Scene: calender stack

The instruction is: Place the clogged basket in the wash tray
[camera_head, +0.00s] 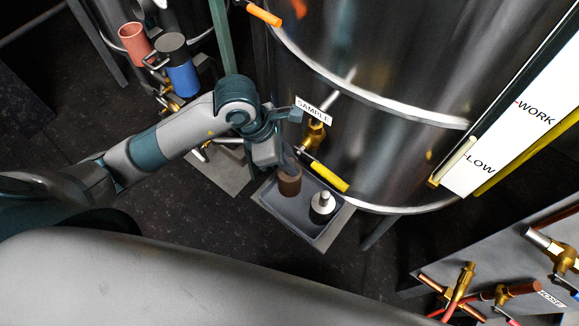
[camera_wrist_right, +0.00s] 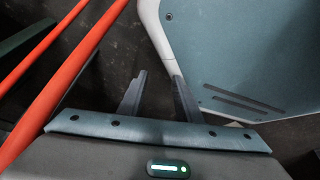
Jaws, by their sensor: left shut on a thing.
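My left gripper (camera_head: 283,161) points down over the grey tray (camera_head: 276,208) and is shut on a brown cylinder, which looks like the clogged basket (camera_head: 289,184). The basket is at the tray's upper left part. I cannot tell whether its bottom touches the tray floor. A black and white round part (camera_head: 321,206) stands in the tray to the right of it. In the right wrist view my right gripper (camera_wrist_right: 159,82) has its fingers apart with nothing seen between them.
A large steel tank (camera_head: 350,80) stands behind the tray, with a brass tap (camera_head: 315,134) and yellow handle (camera_head: 329,177) close to my left gripper. Red (camera_head: 134,43) and blue (camera_head: 183,77) vessels stand at upper left. Orange-red pipes (camera_wrist_right: 68,62) run beside my right gripper.

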